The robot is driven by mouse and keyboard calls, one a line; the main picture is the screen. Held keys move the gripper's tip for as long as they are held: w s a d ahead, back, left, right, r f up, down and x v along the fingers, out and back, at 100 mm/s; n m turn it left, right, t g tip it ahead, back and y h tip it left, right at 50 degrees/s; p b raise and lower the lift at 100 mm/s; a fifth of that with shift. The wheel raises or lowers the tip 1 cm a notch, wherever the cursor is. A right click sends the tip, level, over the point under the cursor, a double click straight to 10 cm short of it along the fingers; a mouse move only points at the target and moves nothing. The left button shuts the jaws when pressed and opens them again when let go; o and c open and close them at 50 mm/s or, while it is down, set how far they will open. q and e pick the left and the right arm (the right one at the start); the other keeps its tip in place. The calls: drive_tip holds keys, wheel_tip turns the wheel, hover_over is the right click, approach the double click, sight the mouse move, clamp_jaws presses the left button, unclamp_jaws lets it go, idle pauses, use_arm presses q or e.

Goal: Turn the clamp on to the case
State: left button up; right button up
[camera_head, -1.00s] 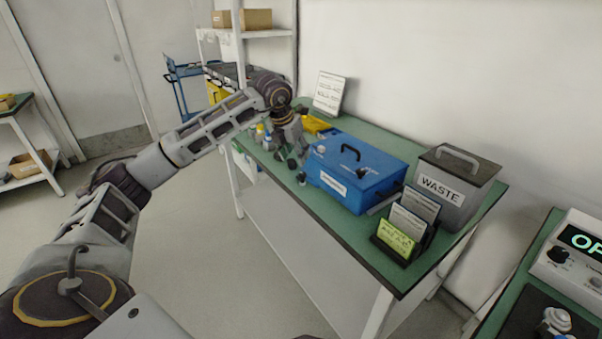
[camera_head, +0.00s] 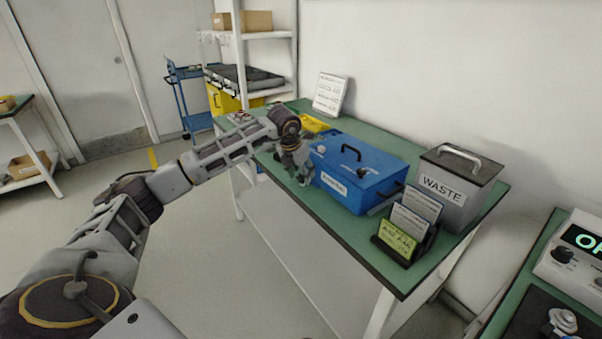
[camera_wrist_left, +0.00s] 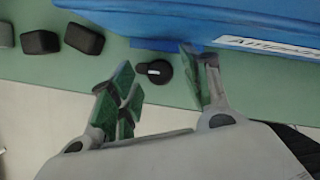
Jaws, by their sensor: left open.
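The blue case (camera_head: 360,179) with a black handle and a white label stands on the green bench. Its lower edge also shows in the left wrist view (camera_wrist_left: 160,16). A small black round knob with a white mark, seemingly the clamp (camera_wrist_left: 155,72), is at the case's front edge beside a blue tab. My left gripper (camera_head: 302,178) is at the case's left front corner. In the left wrist view its open fingers (camera_wrist_left: 160,66) appear on either side of the knob, apart from it. The knob is hidden in the head view. My right gripper is not in view.
Two black blocks (camera_wrist_left: 84,39) lie left of the knob. A grey WASTE bin (camera_head: 452,189) and a card holder (camera_head: 408,228) stand right of the case. A white sign (camera_head: 330,94) stands behind. The bench's front edge runs close below the knob.

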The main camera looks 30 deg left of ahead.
use_arm(q)
clamp_jaws()
idle(0.3)
